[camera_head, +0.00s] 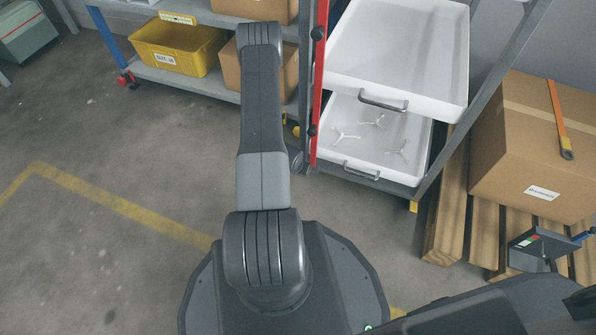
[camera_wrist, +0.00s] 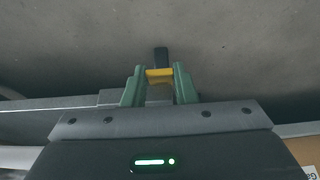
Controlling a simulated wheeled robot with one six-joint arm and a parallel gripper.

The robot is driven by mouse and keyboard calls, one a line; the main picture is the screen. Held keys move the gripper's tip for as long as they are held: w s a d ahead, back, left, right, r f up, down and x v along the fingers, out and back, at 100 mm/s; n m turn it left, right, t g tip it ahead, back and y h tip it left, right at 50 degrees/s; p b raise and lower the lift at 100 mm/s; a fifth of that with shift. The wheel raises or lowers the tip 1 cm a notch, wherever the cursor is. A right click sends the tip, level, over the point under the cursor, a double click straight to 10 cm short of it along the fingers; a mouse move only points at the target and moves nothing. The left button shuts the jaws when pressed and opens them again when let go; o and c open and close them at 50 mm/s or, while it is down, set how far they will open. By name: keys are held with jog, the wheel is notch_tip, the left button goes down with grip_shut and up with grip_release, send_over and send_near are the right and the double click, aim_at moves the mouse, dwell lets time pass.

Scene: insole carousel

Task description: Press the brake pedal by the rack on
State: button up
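In the wrist view a small yellow pedal-like piece (camera_wrist: 160,75), with a dark part just beyond it, shows between the tips of my gripper's green fingers (camera_wrist: 160,71). The fingers stand apart. I cannot tell whether they touch the yellow piece. In the head view my arm hides my gripper. The rack (camera_head: 172,81) with the yellow bin stands at the top left. A small yellow piece (camera_head: 296,131) shows low at its right end, beside the red post; I cannot tell whether it is the same piece.
A tilted frame with white trays (camera_head: 395,50) stands right of my arm. A pallet (camera_head: 484,230) bears a large carton (camera_head: 530,150) further right. The yellow bin (camera_head: 172,50) and cartons sit on the rack. The floor at left is clear, with a yellow line (camera_head: 115,203).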

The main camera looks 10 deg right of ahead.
jog(key=c, duration=0.3)
jog(key=shift+c, duration=0.2)
jog(key=shift+f+b, duration=0.2)
jog(key=shift+b, duration=0.15)
jog(key=shift+s+a+f+t+h+b, duration=0.1)
jog(key=shift+s+f+t+h+b, duration=0.1)
jog(key=shift+f+t+h+b, duration=0.25)
jog(key=t, duration=0.1)
jog(key=f+t+h, duration=0.1)
jog(key=t+h, duration=0.1)
jog(key=shift+s+a+f+b, duration=0.2)
jog(key=shift+s+b, duration=0.05)
jog(key=shift+b, duration=0.15)
jog(key=shift+f+t+h, duration=0.45)
jog(key=shift+f+t, duration=0.05)
jog(key=shift+t, duration=0.45)
jog(key=shift+w, duration=0.1)
